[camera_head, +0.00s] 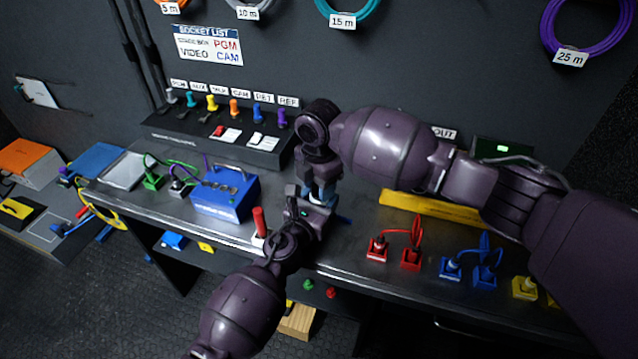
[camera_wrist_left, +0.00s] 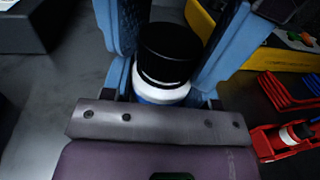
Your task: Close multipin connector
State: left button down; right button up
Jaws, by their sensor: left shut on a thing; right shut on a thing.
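The multipin connector shows in the left wrist view as a black cylinder (camera_wrist_left: 168,55) with a white and blue ring (camera_wrist_left: 160,92) below it. It is between the light-blue fingers of my left gripper (camera_wrist_left: 172,40), which is shut on it. In the head view my left gripper (camera_head: 313,208) reaches up from the lower left to the bench's front edge. My right gripper (camera_head: 320,182) comes down from above and meets it there. The right gripper is shut on a part of the connector, mostly hidden by the fingers. I cannot tell whether the connector's halves are joined.
Red connectors (camera_head: 410,259), blue connectors (camera_head: 484,275) and a yellow strip (camera_head: 440,208) lie to the right. A switch panel (camera_head: 225,145) stands behind.

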jog(key=shift+m, duration=0.9)
jog(key=o, duration=0.9)
jog(key=shift+r, duration=0.1)
jog(key=shift+r, duration=2.15)
jog(key=shift+c, duration=0.2)
